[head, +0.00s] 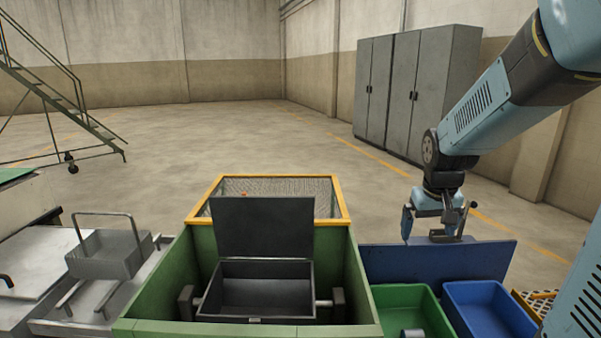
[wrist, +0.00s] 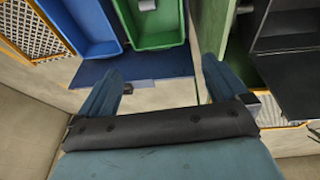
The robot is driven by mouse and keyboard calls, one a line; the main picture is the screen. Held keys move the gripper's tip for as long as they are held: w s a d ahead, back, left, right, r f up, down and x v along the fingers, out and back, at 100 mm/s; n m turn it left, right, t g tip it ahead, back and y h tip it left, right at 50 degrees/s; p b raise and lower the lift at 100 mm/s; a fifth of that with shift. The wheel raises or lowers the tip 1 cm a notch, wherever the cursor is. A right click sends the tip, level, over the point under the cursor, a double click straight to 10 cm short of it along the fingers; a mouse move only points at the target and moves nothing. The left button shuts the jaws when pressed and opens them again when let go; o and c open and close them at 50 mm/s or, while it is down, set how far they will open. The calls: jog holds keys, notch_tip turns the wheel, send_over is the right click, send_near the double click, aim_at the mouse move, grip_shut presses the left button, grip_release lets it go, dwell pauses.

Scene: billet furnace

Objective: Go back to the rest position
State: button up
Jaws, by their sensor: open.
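My gripper (head: 436,226) hangs at the right in the head view, above and by the blue panel (head: 440,264) behind the bins. In the wrist view my gripper (wrist: 158,84) has its two blue fingers spread wide apart, with nothing between them. A green bin (head: 408,300) and a blue bin (head: 487,303) stand in front of the panel. A small grey piece (head: 413,333) lies in the green bin, partly cut off by the picture edge. No marker for a rest position shows.
A green box (head: 165,298) holds an open dark metal tray (head: 262,290) with a raised lid (head: 264,228). A yellow-rimmed mesh crate (head: 215,187) is behind it. A handled grey container (head: 104,254) stands left. Grey cabinets (head: 413,90) are far back; the mid floor is clear.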

jog(key=s+a+r+t, duration=0.1)
jog(key=s+r, duration=0.2)
jog(key=s, duration=0.2)
jog(key=s+a+r+t, duration=0.1)
jog(key=s+a+r, duration=0.1)
jog(key=s, duration=0.4)
jog(key=s+a+r+y, duration=0.1)
jog(key=s+a+r, duration=0.1)
jog(key=s+r, duration=0.2)
jog(key=shift+s+a+r+t, duration=0.3)
jog(key=shift+s+t, duration=0.1)
jog(key=shift+s, duration=0.5)
dwell(0.5)
